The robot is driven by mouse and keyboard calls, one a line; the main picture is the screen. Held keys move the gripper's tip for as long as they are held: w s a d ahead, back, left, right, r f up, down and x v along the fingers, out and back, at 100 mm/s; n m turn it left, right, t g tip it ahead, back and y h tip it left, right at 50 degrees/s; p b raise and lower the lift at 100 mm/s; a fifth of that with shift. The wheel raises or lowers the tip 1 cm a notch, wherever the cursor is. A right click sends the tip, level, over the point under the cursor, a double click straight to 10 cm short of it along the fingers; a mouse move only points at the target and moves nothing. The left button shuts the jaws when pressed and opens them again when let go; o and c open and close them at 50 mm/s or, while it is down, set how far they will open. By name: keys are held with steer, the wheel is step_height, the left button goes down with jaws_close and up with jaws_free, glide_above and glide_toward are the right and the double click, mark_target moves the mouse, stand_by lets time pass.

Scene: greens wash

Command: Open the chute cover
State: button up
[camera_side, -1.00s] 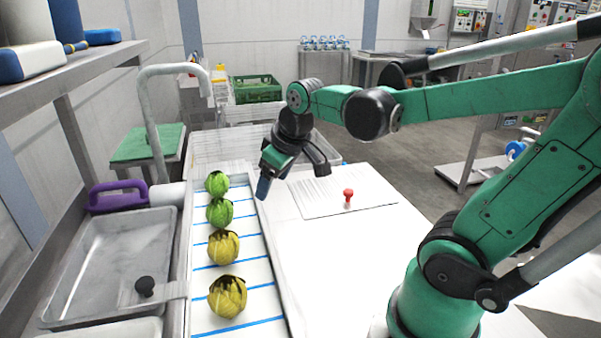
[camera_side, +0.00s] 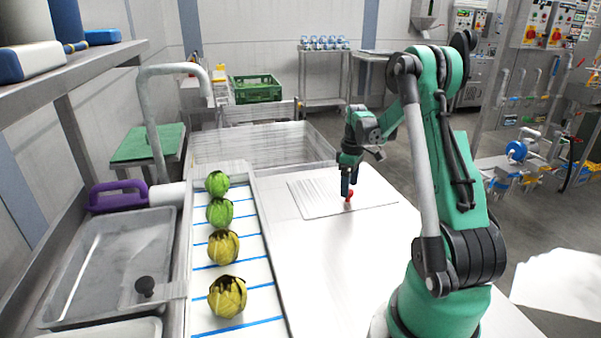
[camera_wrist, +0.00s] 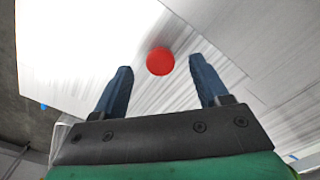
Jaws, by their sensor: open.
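The chute cover (camera_side: 312,198) is a thin, pale flat plate lying on the white worktop. A small red knob (camera_side: 350,195) stands on it; the cover looks flat and closed. My gripper (camera_side: 348,193) is open and points down at the knob, its blue fingers partly in front of it in the side view. In the wrist view, the round red top of the knob (camera_wrist: 160,61) shows in the gap between the blue fingertips of my gripper (camera_wrist: 162,68), with space on both sides. I cannot tell how far down the fingers reach along the knob.
Two green heads (camera_side: 219,211) and two yellowed heads (camera_side: 227,297) lie in a row on the blue-striped belt (camera_side: 207,322) left of the cover. A clear bin (camera_side: 290,150) stands behind the worktop. A grey sink tray (camera_side: 75,300) is at left. The front worktop is clear.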

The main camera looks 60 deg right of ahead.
steer(key=shift+f, duration=0.75)
steer(key=shift+c, duration=0.3)
jaws_close()
steer(key=shift+a, duration=0.1)
stand_by(0.5)
